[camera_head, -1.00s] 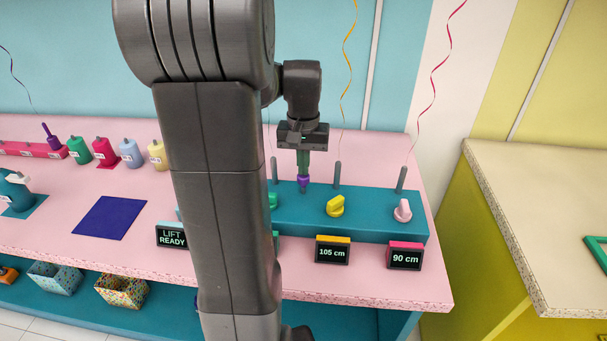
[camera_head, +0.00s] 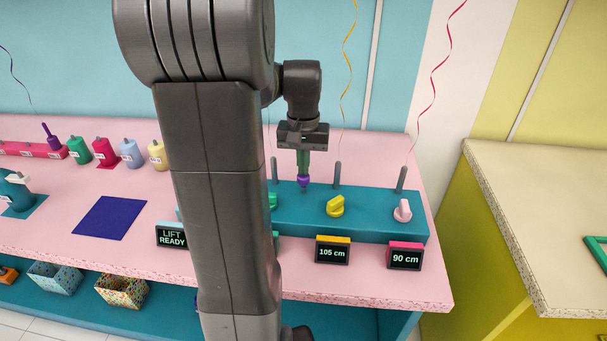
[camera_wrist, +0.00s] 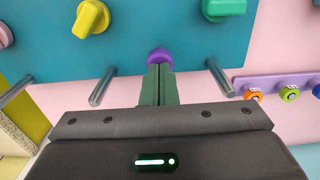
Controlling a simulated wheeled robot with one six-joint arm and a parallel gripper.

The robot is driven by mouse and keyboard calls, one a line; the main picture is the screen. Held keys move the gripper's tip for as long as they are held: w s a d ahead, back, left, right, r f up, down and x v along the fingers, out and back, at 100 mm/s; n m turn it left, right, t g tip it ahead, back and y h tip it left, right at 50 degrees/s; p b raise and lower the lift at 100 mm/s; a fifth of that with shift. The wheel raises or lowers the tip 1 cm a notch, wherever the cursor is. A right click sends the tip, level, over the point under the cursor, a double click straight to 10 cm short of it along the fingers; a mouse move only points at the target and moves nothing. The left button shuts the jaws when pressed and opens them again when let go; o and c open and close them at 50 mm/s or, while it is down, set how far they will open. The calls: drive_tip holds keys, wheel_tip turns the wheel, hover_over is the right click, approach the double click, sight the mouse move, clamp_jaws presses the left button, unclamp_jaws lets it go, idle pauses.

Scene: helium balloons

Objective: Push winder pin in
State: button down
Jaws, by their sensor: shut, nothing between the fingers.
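A purple winder pin (camera_head: 303,182) stands on the teal winder block (camera_head: 380,222), between two grey posts. My gripper (camera_head: 303,174) is upright above it, its green fingers shut together with nothing between them. The fingertips are at the pin's top and seem to touch it. In the wrist view the purple pin head (camera_wrist: 159,56) shows just beyond the tips of my shut gripper (camera_wrist: 159,68). The pin's lower part is hard to see, so its depth in the block cannot be told.
Grey posts (camera_head: 337,175) stand close on both sides. Ribbons rise behind. My arm hides the block's left part.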

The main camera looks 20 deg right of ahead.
drive_tip(key=shift+f, duration=0.25)
drive_tip(key=shift+f+b, duration=0.45)
drive_tip(key=shift+f, duration=0.1)
wheel_tip(320, 180, up, 5)
drive_tip(key=p, duration=0.4)
drive_tip(key=shift+r+p, duration=0.15)
drive_tip(key=shift+p, duration=0.15)
idle(0.4)
